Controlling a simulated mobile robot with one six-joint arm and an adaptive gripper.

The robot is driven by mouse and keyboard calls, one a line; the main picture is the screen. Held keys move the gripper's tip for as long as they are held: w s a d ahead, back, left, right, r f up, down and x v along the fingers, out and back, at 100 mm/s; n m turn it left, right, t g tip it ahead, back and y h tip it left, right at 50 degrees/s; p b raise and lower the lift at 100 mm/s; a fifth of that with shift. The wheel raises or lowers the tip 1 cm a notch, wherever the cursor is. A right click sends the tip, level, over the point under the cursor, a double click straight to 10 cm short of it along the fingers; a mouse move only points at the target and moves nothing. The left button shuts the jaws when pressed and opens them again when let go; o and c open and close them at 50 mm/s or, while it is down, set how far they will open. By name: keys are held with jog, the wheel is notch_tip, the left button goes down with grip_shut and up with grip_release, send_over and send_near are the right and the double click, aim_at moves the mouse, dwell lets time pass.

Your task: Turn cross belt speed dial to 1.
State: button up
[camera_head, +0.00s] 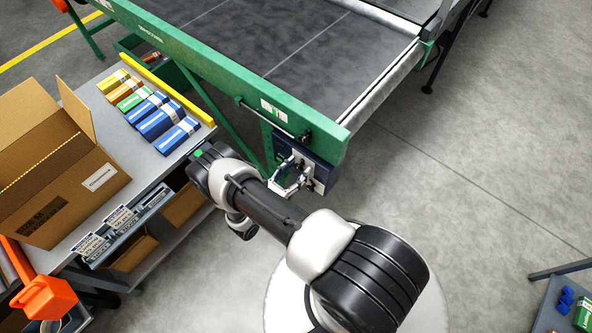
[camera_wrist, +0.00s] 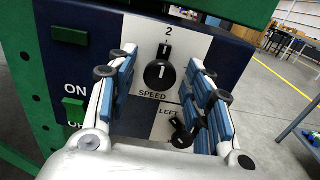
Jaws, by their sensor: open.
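The speed dial (camera_wrist: 159,75) is a round black knob on a white plate marked SPEED in the wrist view. A 2 is printed above it, and its white mark points up, roughly toward the 2. My gripper (camera_wrist: 162,80) is open, with one blue-padded finger on each side of the dial. I cannot tell whether the pads touch it. In the head view my gripper (camera_head: 292,174) is at the control panel (camera_head: 321,174) on the end of the green machine frame, and the dial is not clear there.
A second black knob (camera_wrist: 182,134) marked LEFT sits just below, close to the right finger. Green buttons (camera_wrist: 74,108) with ON and OFF labels are on the panel's left. A cart with an open carton (camera_head: 60,170) and colored boxes (camera_head: 160,118) stands left of my arm.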

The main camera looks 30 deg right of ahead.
jog(key=shift+c, duration=0.2)
jog(key=c, duration=1)
jog(key=shift+n, duration=0.4)
jog(key=n, duration=0.2)
jog(key=shift+f+n+b, duration=0.1)
jog(key=shift+n+b, duration=0.25)
jog(key=shift+n, duration=0.05)
jog(key=n, duration=0.4)
jog(key=shift+n, duration=0.3)
jog(key=n, duration=0.4)
jog(key=shift+s, duration=0.1)
jog(key=shift+n, duration=1.9)
